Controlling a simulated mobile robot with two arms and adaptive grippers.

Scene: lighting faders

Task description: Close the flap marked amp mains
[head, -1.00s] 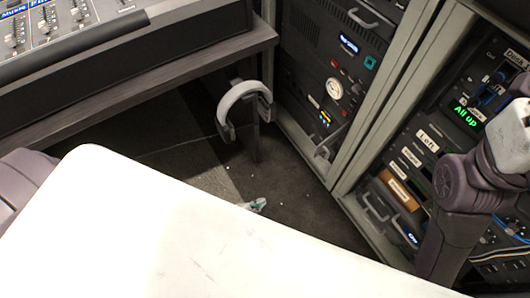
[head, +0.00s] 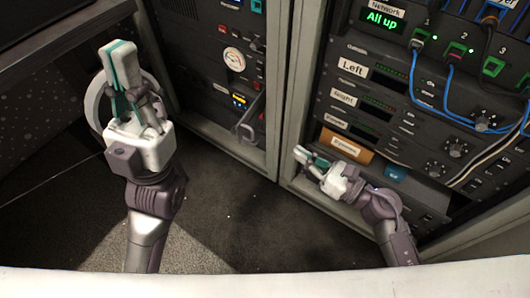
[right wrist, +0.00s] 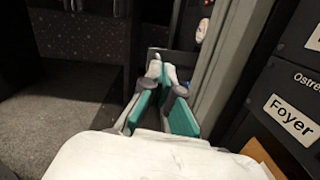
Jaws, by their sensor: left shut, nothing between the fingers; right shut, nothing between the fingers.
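I cannot read the words amp mains on any label. An orange panel (head: 345,145) with a small unreadable label sits low in the right rack, below the plates labelled Left and what looks like Foyer. I cannot tell whether it is the flap. My right gripper (head: 307,157) is shut and empty, just in front of the rack's lower left edge, below and left of the orange panel. In the right wrist view its teal-padded fingers (right wrist: 157,75) come together. My left gripper (head: 119,68) is shut and empty, pointing up in front of the headphones.
The right rack (head: 420,110) carries a green All up display (head: 385,17) and loose blue cables (head: 450,105). Grey headphones (head: 93,105) hang under the desk (head: 60,40). The dark carpet (head: 245,230) between is open.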

